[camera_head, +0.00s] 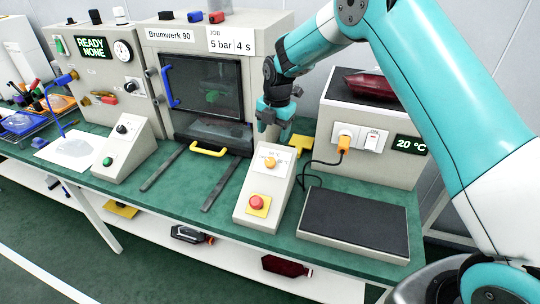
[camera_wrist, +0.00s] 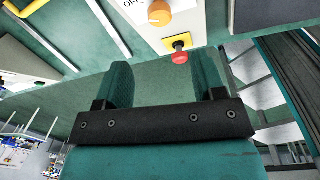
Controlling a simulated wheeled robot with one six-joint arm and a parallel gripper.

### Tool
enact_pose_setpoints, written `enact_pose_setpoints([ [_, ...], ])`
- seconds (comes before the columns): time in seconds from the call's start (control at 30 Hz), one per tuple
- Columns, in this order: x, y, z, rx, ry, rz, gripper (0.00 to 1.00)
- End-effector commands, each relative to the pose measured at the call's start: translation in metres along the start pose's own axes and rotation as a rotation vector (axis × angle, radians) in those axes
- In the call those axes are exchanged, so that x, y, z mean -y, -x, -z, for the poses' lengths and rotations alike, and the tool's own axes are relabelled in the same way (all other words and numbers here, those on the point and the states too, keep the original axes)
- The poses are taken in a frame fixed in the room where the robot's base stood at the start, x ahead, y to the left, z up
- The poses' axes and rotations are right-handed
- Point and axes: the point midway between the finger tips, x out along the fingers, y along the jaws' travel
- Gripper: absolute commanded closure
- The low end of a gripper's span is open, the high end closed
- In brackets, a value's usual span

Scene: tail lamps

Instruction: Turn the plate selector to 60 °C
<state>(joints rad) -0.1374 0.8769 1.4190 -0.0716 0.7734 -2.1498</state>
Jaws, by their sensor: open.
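The plate selector appears to be the orange knob (camera_head: 270,163) on a white label of a sloped beige control box (camera_head: 249,200). In the wrist view the orange knob (camera_wrist: 158,12) is at the top edge, with "OFF" printed beside it; its pointer setting is not legible. A red button on a yellow square (camera_head: 257,203) sits lower on the box. My gripper (camera_head: 274,130) is open and empty, above and behind the box, apart from the knob. In the wrist view its fingers (camera_wrist: 165,62) point towards the box. A display (camera_head: 411,145) reads 20 °C.
A dark flat plate (camera_head: 355,222) lies right of the control box. A beige unit (camera_head: 376,175) with a switch and orange plug stands behind it, its black cable looping near the box. A press (camera_head: 203,90) stands left, with a yellow handle (camera_head: 209,149) at its front.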

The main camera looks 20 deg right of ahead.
Motion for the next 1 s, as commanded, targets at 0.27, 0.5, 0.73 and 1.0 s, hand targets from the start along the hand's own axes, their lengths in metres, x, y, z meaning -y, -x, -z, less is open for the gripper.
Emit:
enact_pose_setpoints([
  [0.27, 0.001, -0.062, 0.001, -0.003, -0.001, 0.004, 0.37],
  [0.5, 0.0, -0.102, 0.0, -0.001, -0.001, 0.001, 0.37],
  [0.73, 0.0, -0.115, 0.0, 0.0, -0.001, 0.0, 0.37],
  [1.0, 0.0, -0.116, 0.0, 0.0, -0.002, 0.0, 0.46],
])
